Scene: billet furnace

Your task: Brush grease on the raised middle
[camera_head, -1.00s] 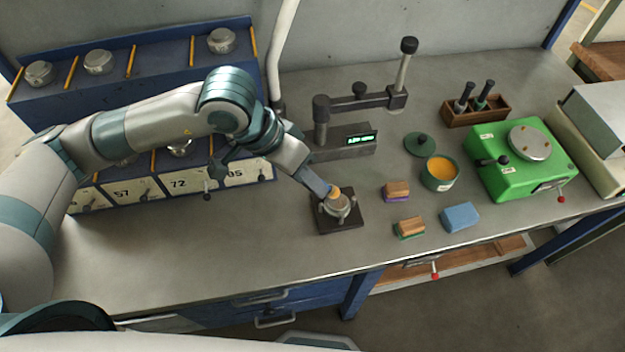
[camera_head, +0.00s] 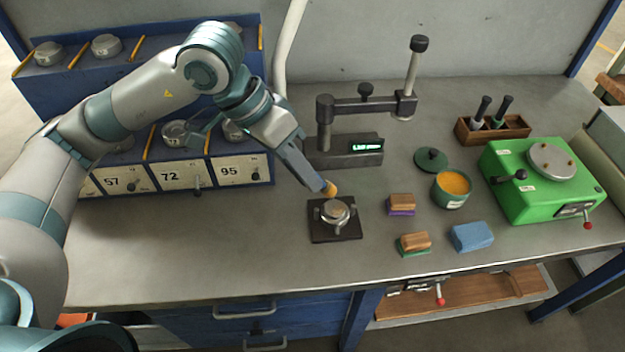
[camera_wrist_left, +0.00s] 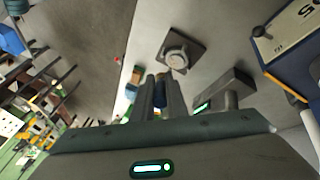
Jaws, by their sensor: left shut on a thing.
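My left gripper (camera_head: 318,182) comes in from the upper left and is shut on a small brush, mostly hidden by the fingers, with an orange-yellow tip (camera_head: 331,188). The tip is just above the back edge of a round metal piece (camera_head: 337,212); I cannot tell whether they touch. The piece, with its raised middle, sits on a dark square plate (camera_head: 322,233). In the left wrist view the piece (camera_wrist_left: 175,57) lies beyond the closed fingers (camera_wrist_left: 160,90). A green pot of orange-yellow grease (camera_head: 452,188) stands to the right. My right gripper is not in view.
A grey clamp stand with a lit display (camera_head: 345,148) is behind the plate. Wood-backed blocks (camera_head: 401,204), a blue block (camera_head: 472,237), a green lid (camera_head: 431,160), and a green device (camera_head: 520,190) are to the right. The front left bench is clear.

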